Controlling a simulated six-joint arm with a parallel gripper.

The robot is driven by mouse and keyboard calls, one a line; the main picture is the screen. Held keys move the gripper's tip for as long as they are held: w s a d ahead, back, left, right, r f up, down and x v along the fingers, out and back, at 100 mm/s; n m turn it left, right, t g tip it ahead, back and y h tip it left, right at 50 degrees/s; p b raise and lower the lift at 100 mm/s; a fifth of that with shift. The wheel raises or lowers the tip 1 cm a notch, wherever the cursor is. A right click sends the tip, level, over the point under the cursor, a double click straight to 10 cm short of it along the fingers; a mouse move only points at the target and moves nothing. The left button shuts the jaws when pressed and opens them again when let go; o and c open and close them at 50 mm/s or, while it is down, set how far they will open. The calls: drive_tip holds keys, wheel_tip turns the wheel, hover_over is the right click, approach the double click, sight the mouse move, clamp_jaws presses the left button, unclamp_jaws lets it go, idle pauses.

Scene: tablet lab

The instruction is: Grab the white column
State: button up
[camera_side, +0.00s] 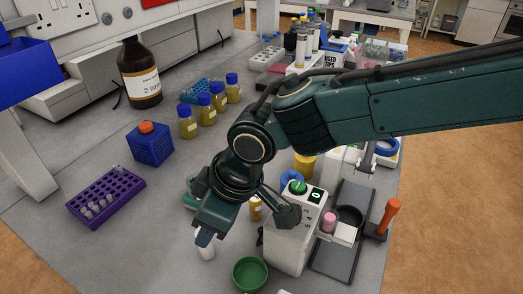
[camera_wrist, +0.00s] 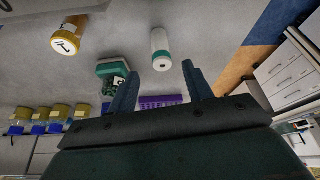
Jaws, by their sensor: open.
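The white column (camera_wrist: 160,42) is a slim white cylinder with a teal band near its lower end in the wrist view. In the side view its white body (camera_side: 207,252) shows just below my gripper (camera_side: 205,236), which partly hides it. In the wrist view my gripper (camera_wrist: 161,69) is open, one finger on each side of the column's near end. Nothing is gripped. I cannot tell how far the column reaches between the fingers.
In the side view, a green bowl (camera_side: 250,274) and a white instrument (camera_side: 288,240) stand right of my gripper. Bare bench lies to the left, before a purple rack (camera_side: 106,196).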

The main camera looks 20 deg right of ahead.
drive_tip(key=shift+x, duration=1.5)
drive_tip(key=shift+x, duration=2.55)
drive_tip(key=shift+a, duration=0.1)
drive_tip(key=shift+c, duration=0.2)
drive_tip(key=c, duration=1)
